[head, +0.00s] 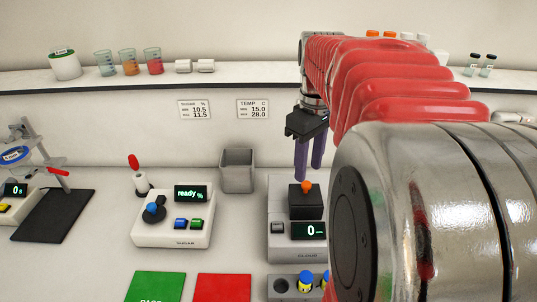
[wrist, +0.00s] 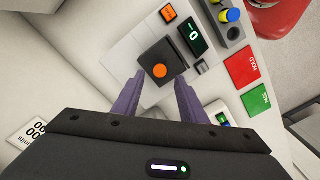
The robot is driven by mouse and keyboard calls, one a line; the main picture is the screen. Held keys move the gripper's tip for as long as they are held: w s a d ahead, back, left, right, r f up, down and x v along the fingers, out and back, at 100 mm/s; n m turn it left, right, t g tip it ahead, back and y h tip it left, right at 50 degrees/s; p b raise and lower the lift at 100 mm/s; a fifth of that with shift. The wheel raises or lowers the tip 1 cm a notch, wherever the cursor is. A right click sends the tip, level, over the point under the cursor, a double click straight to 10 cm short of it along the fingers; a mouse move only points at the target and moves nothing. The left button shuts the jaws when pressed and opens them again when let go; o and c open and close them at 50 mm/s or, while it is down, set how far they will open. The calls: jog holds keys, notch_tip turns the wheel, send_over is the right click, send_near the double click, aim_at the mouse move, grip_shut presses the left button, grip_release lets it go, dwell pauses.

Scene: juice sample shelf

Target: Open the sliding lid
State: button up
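The cloud meter (head: 282,238) is a light grey box with a dark square lid (head: 296,202) on top, and an orange knob (head: 306,186) stands up from the lid. In the wrist view the lid (wrist: 150,56) covers the square top, with the knob (wrist: 160,71) near its near edge. My gripper (head: 308,175) hangs above and just behind the knob, pointing down. In the wrist view its purple fingers (wrist: 159,80) are apart with nothing between them touching; the knob shows between and beyond the tips. No contact shows.
A sugar meter (head: 172,222) reading "ready" stands left, and a grey bin (head: 238,170) is behind. Green (head: 156,286) and red (head: 223,287) mats lie at the front. My arm hides the right side.

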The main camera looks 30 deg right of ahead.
aim_at(306, 183)
jog(key=shift+f, duration=2.25)
jog(key=shift+c, duration=0.6)
grip_shut()
